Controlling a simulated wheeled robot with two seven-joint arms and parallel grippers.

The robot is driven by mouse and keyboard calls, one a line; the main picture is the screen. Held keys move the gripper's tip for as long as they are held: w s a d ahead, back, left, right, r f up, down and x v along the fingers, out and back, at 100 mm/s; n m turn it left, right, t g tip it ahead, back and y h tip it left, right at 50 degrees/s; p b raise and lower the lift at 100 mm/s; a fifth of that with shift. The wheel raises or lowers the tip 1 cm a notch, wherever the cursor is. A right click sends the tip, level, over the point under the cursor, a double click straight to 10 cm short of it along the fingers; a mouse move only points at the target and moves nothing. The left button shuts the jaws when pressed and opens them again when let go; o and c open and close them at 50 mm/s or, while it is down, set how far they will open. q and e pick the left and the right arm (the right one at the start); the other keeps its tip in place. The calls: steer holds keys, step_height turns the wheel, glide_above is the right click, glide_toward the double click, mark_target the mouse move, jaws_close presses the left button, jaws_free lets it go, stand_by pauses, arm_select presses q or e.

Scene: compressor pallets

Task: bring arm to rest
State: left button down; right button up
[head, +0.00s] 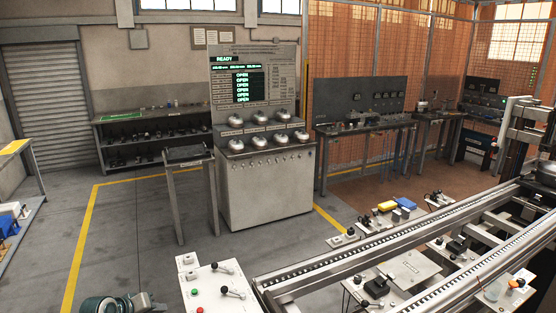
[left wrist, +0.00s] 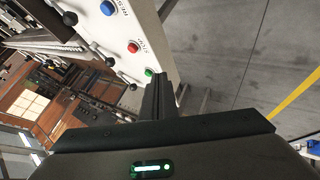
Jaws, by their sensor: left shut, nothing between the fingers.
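My left gripper (head: 143,299) shows at the bottom edge of the head view, low and left of the white control panel (head: 212,275). Only part of my left wrist shows there. In the left wrist view its dark fingers (left wrist: 157,95) are together with nothing between them. Behind the fingertips in that view is the edge of the panel (left wrist: 160,45), with a green button (left wrist: 149,72), a red button (left wrist: 133,48) and a blue button (left wrist: 107,8). I cannot tell how far the fingers are from it. My right gripper is not in view.
A conveyor frame (head: 390,250) runs along the right. A grey test cabinet (head: 265,190) with a READY screen stands mid-room beside a small stand (head: 187,155). A dark shelf bench (head: 150,140) is behind.

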arm_select(q)
steer(key=s+f+g+y+b, duration=0.1)
steer(key=s+f, duration=0.4)
steer(key=f, duration=0.6)
steer(key=s+f+g+y+b, duration=0.15)
steer(key=s+f, duration=0.35)
steer(key=f, duration=0.5)
steer(key=s+d+f+m+g+b, duration=0.1)
steer(key=s+d+f+m+b, duration=0.15)
steer(key=s+f, duration=1.6)
steer(key=s+d+f+m+g+b, duration=0.1)
steer(key=s+d+f, duration=0.2)
steer(key=s, duration=1)
steer(key=s+d+f+m+g+b, duration=0.1)
steer(key=s+d+f+m+b, duration=0.1)
steer(key=s+f, duration=0.7)
steer(key=s+d+f+m+g+b, duration=0.1)
steer(key=s+d+f, duration=0.4)
steer(key=s, duration=1.3)
steer(key=shift+f+g+y+b, duration=0.4)
steer(key=shift+f+g+y, duration=0.05)
steer(key=shift+f, duration=0.3)
